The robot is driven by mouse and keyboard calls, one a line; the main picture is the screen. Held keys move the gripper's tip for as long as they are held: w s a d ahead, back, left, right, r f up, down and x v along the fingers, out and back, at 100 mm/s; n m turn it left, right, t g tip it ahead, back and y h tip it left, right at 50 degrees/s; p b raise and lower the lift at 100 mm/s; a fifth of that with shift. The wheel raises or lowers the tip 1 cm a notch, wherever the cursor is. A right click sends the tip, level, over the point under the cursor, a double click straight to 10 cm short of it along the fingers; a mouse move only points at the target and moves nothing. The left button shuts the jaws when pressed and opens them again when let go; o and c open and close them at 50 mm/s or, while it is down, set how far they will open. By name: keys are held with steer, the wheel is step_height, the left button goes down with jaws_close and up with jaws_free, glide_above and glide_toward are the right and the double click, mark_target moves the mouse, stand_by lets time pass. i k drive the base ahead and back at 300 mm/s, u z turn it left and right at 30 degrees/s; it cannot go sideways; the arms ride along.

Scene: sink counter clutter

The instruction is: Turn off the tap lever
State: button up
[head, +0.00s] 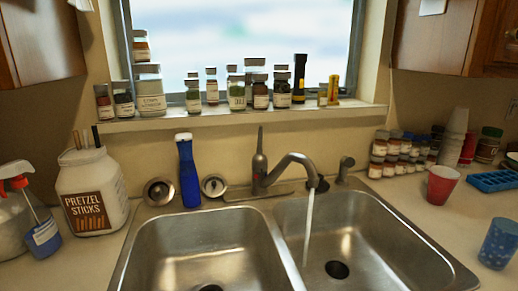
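The tap (285,170) stands behind the double sink, its spout bent to the right over the right basin. Its lever (260,141) points up from the top of the tap body. A stream of water (308,228) falls from the spout into the right basin (375,240). My gripper is not in view.
A blue bottle (189,170) stands left of the tap, beside two round metal drain pieces. A pretzel sticks jar (92,190) and a spray bottle (30,215) are on the left counter. Spice jars, a red cup (441,185) and a blue cup (498,243) are on the right.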

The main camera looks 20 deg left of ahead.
mark_target(259, 149)
steer(key=u, duration=3.1)
steer(key=k, duration=0.25)
steer(key=z, duration=1.85)
steer(key=i, duration=0.5)
steer(key=z, duration=0.15)
